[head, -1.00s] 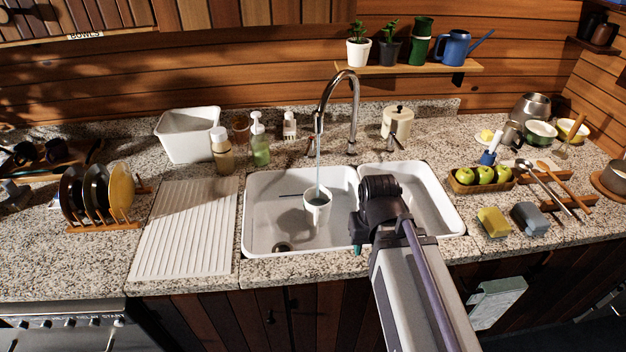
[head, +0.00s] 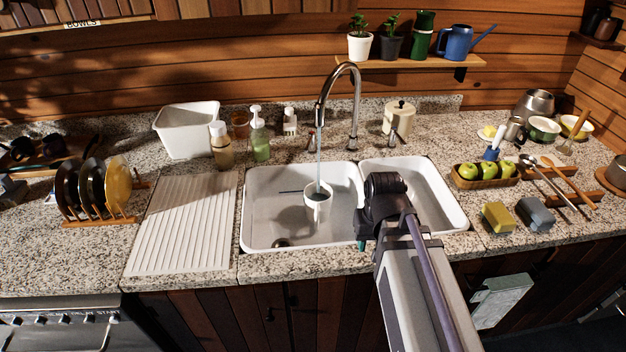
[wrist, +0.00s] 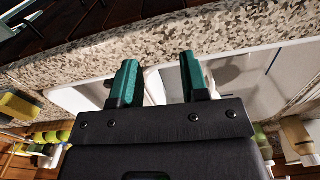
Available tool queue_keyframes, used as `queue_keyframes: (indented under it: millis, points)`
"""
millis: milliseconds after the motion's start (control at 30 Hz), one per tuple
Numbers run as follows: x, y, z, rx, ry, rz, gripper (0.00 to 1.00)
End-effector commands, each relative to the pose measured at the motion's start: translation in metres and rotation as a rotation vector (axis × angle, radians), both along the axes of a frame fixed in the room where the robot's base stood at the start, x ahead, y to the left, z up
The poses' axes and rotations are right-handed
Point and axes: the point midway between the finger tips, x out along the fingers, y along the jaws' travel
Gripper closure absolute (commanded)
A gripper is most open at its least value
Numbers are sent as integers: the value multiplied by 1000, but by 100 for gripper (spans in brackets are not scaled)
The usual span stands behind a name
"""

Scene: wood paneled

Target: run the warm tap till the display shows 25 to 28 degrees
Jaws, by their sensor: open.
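The chrome tap (head: 340,98) arches over the left basin (head: 262,215), and a thin stream of water falls from it into a white mug (head: 317,211) in that basin. A left tap lever (head: 311,141) and a right tap lever (head: 393,138) stand either side of the spout. A thin dark stick (head: 290,191) lies beside the mug. I cannot make out a display or any reading. My gripper (wrist: 158,65) is open and empty, its two teal fingers apart in the wrist view. In the head view it hangs near the divider at the sink's front, mostly hidden by my arm.
The right basin (head: 432,195) looks empty. A ribbed drainboard (head: 185,225) and a plate rack (head: 100,218) lie left. Soap bottles (head: 259,140) and a cream canister (head: 398,117) stand behind the sink. A yellow sponge (head: 497,217) and an apple tray (head: 485,178) are right.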

Motion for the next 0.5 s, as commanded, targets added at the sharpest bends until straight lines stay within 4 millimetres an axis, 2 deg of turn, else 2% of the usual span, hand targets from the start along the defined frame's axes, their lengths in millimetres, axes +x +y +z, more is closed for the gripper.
queue_keyframes:
  millis: [33, 67, 133, 167, 200, 267, 300, 367, 400, 500]
  points:
    - [32, -1, -41, 47, -8, -18, 59]
    - [54, 2, -55, 99, -24, -30, 59]
    - [119, 13, -83, 278, -88, -81, 59]
    - [152, 18, -90, 373, -126, -111, 59]
    - [193, 25, -93, 504, -178, -155, 59]
    - [251, 32, -87, 699, -255, -232, 59]
    - [286, 35, -76, 826, -301, -286, 59]
    - [329, 37, -54, 997, -359, -366, 59]
    - [349, 38, -35, 1095, -385, -414, 59]
    - [372, 40, -4, 1250, -424, -502, 59]
